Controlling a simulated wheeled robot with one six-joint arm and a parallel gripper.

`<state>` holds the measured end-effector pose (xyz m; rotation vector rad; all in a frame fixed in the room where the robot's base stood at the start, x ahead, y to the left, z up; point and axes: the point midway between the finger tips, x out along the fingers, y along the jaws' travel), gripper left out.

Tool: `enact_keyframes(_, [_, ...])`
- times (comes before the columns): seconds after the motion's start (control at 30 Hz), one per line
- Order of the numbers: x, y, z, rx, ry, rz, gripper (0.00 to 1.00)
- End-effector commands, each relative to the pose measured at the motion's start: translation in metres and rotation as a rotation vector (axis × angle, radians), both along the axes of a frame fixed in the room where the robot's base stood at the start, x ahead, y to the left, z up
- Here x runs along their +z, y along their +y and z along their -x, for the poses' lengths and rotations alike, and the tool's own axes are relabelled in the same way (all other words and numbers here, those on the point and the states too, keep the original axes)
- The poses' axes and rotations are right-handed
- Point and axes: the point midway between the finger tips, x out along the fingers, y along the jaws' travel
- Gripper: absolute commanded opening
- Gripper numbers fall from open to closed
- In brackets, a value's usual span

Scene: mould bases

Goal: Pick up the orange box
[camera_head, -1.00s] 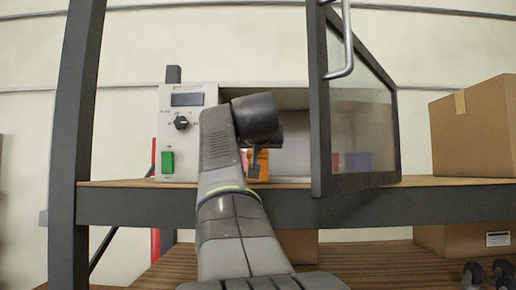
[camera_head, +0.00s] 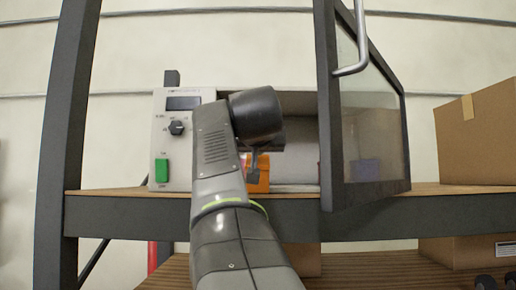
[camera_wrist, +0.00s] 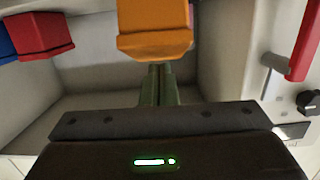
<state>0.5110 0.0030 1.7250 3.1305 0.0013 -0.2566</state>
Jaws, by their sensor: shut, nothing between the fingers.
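The orange box (camera_head: 260,184) sits inside the open grey machine on the shelf, partly hidden behind my arm and fingers. In the wrist view the orange box (camera_wrist: 155,28) is at the top centre, just beyond my fingertips, and is cut off by the frame edge. My gripper (camera_wrist: 160,72) is shut and empty, with its two dark green fingers side by side, pointing at the box's near edge. In the head view my gripper (camera_head: 253,174) overlaps the box; whether it touches it I cannot tell.
The machine's glass door (camera_head: 330,110) stands open on the right. Its control panel (camera_head: 180,135) is on the left. A red box (camera_wrist: 38,35) and a blue box lie inside, apart from the orange one. A cardboard box (camera_head: 480,140) stands right of the door.

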Motion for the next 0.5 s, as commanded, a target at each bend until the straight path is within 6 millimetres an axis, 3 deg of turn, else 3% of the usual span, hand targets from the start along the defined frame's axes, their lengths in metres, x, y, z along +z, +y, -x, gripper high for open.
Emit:
enact_keyframes(0.1, [-0.002, -0.002, 0.003, 0.0, 0.004, 0.0, 0.0])
enact_keyframes(0.5, [-0.002, -0.001, 0.093, 0.004, -0.002, -0.002, 0.0])
